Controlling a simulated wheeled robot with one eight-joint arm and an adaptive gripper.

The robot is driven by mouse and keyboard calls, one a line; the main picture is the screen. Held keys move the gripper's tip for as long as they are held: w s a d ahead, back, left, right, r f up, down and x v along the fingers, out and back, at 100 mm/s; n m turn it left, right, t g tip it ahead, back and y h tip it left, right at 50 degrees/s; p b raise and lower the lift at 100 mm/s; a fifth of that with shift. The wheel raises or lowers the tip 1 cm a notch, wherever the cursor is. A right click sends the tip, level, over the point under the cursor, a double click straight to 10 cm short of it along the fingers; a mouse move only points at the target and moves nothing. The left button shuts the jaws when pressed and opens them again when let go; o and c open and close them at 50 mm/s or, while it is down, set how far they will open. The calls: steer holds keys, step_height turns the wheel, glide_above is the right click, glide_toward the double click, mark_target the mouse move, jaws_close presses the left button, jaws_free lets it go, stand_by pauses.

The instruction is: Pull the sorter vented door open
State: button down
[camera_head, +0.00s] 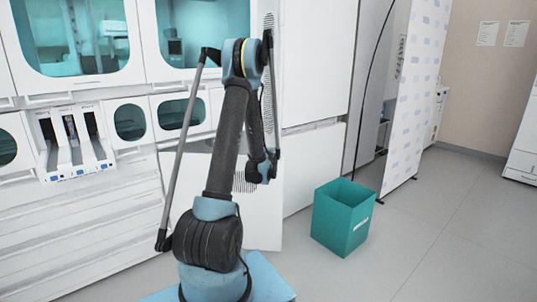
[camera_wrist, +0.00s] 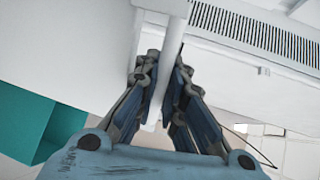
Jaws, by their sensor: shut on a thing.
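The sorter's tall white vented door (camera_head: 262,215) stands at the right part of the machine in the head view, partly behind my arm. Its lower edge appears to stand out at an angle from the machine front. Vent slats show near its top and its lower part, and slats (camera_wrist: 260,35) also cross the upper right of the wrist view. My gripper (camera_wrist: 163,75) is shut on a white bar-shaped handle (camera_wrist: 174,35), one finger on each side of it. In the head view my gripper (camera_head: 262,172) is small and dark in front of the door, and its grip is hidden.
A teal open bin (camera_head: 343,215) stands on the floor to the right of the door; it also shows at the left of the wrist view (camera_wrist: 25,120). A patterned white partition (camera_head: 415,100) stands behind it. The floor (camera_head: 440,240) right of the bin is clear.

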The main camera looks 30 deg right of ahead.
steer(key=shift+w+a, duration=0.2)
steer(key=shift+a, duration=0.15)
steer(key=c, duration=2)
jaws_free()
steer(key=shift+f, duration=0.1)
steer(key=shift+o, duration=0.2)
steer(key=shift+s+d, duration=0.1)
steer(key=shift+d, duration=0.05)
